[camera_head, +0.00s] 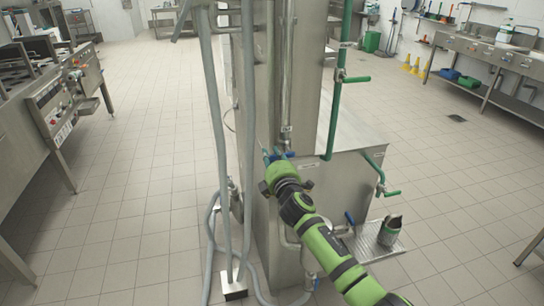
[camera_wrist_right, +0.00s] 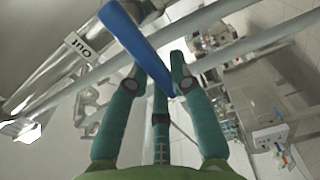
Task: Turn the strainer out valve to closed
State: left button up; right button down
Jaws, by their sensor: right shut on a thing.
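A blue valve handle (camera_wrist_right: 135,40) crosses the top middle of the right wrist view as a long flat lever. A small white label (camera_wrist_right: 77,44) on the metal beside it seems to read OUT, upside down. My right gripper (camera_wrist_right: 158,75) has its green fingers closed around the end of this lever. In the head view my right gripper (camera_head: 274,158) is at the front of the steel machine (camera_head: 325,175), at pipe height, largely hidden by its own wrist. Only a bit of blue shows there. My left gripper is not in view.
Green pipes with green valve handles (camera_head: 356,79) run right of the gripper.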

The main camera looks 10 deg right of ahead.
jog(key=c, duration=1.1)
grip_release()
jog(key=shift+o, duration=0.2)
jog(key=s, duration=1.2)
jog(key=shift+d, duration=0.25)
jog(key=shift+f, duration=0.1)
